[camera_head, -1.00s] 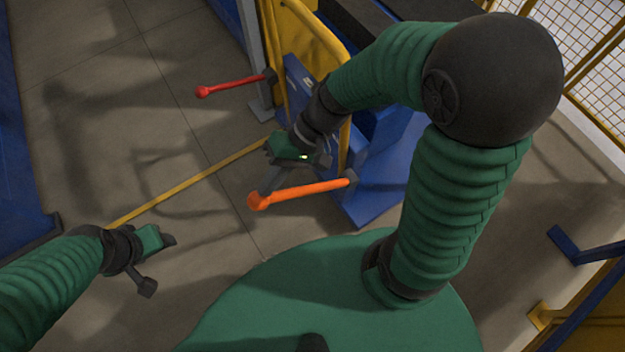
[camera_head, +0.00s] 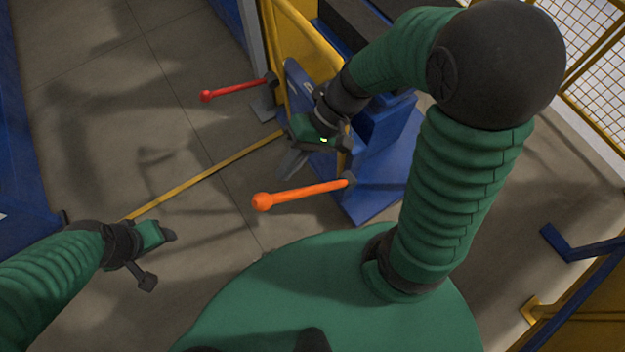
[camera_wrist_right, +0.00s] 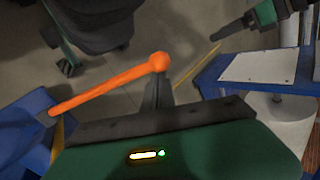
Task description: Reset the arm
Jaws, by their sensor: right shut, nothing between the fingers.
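My right gripper (camera_head: 290,167) is shut and empty, just above the orange lever (camera_head: 300,193) in the head view, pointing down and left. In the right wrist view its dark closed fingers (camera_wrist_right: 158,92) stand beside the ball end of the orange lever (camera_wrist_right: 110,87). I cannot tell whether they touch it; nothing is held. My right arm (camera_head: 465,190) is bent sharply at the elbow.
A red lever (camera_head: 238,89) sticks out left, farther back than the orange one. A blue machine base (camera_head: 375,185) and a yellow rail (camera_head: 310,35) stand close to my right forearm. A blue structure (camera_head: 25,150) lies at the left edge. Open floor (camera_head: 110,110) lies between.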

